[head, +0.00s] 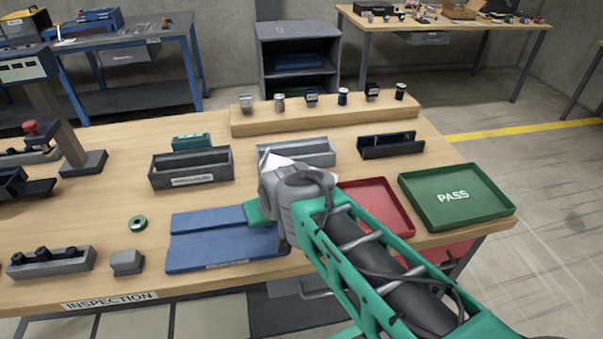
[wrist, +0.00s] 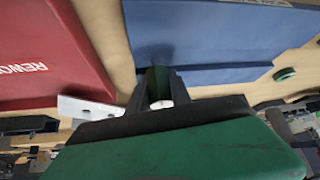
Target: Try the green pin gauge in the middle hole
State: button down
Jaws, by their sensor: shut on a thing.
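My gripper (wrist: 157,90) is shut on a small dark green thing with a pale end (wrist: 160,104), which looks like the green pin gauge (wrist: 156,78). In the head view my wrist hangs over the right part of the blue mat (head: 200,245) and hides the jaws and the gauge. The mat also fills the top of the wrist view (wrist: 220,40), beyond the jaws. I cannot pick out a middle hole; a grey block (head: 50,262) at the front left carries several dark round pieces.
A red tray (head: 408,228) marked REWORK in the wrist view and a green PASS tray (head: 490,212) stand right. Grey bins (head: 190,181) and a wooden step (head: 300,123) with several small items stand behind. A green ring (head: 138,222) and small grey block (head: 126,265) lie left.

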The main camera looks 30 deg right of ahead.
jog(key=shift+s+f, duration=0.25)
jog(key=shift+f, duration=0.3)
jog(key=shift+s+f, duration=0.2)
jog(key=shift+f, duration=0.3)
jog(key=shift+w+r+g+p, duration=0.15)
jog(key=shift+r+p, duration=0.2)
jog(key=shift+r, duration=0.05)
jog(key=shift+w+r+g+p, duration=0.1)
jog(key=shift+r+g+p, duration=0.05)
jog(key=shift+r+p, duration=0.2)
jog(key=shift+w+r+p, duration=0.15)
jog(key=shift+r+p, duration=0.85)
jog(key=shift+r, duration=1.15)
